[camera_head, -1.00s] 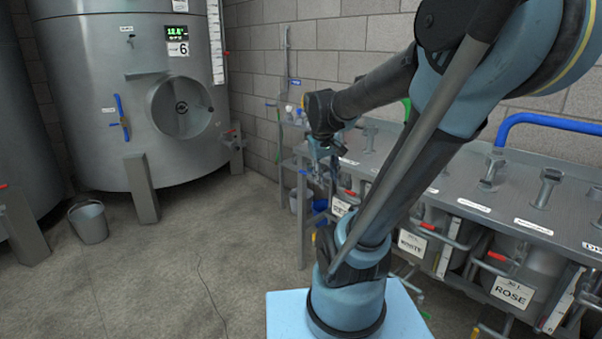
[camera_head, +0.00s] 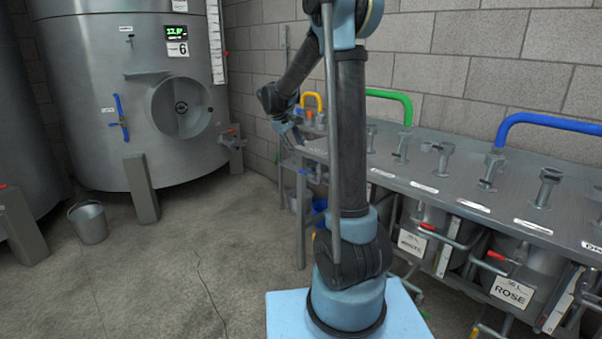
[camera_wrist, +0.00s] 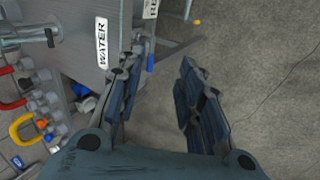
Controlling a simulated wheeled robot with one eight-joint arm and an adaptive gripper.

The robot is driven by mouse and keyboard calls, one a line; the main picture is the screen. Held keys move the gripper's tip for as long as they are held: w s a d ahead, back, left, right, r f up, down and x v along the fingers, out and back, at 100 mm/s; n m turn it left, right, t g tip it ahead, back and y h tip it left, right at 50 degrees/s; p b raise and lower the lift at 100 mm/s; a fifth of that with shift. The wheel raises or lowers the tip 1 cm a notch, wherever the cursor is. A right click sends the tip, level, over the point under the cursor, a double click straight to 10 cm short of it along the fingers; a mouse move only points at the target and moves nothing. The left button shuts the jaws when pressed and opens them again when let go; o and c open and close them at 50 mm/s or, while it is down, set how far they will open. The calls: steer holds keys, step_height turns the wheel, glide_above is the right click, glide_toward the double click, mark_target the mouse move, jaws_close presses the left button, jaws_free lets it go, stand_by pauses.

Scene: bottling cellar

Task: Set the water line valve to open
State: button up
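A white label reading WATER (camera_wrist: 102,42) is on the end of the grey bench in the wrist view. A small blue lever (camera_wrist: 150,62) shows beside it, close to one finger; I cannot tell whether it belongs to the water valve, nor its setting. In the head view my gripper (camera_head: 296,139) is above the far end of the bench. The valve body is partly hidden by the finger.
The metal bench (camera_head: 450,190) carries several stubby fittings and a green hose (camera_head: 390,95) and blue hose (camera_head: 550,119). Red levers (camera_head: 497,256) line its front. A tank (camera_head: 130,90) and bucket (camera_head: 89,222) stand left. The floor (camera_head: 190,270) between is mostly clear.

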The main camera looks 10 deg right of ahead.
steer(key=w+a+f+n, duration=0.1)
steer(key=w+a+f, duration=0.2)
steer(key=w, duration=0.4)
glide_toward(307, 173)
steer(key=shift+h, duration=0.4)
steer(key=w+f, duration=0.1)
steer(key=f, duration=0.1)
steer(key=w+d+f, duration=0.1)
steer(key=w+f, duration=0.2)
steer(key=f, duration=0.2)
steer(key=shift+w+d, duration=0.15)
steer(key=shift+d, duration=0.1)
jaws_close()
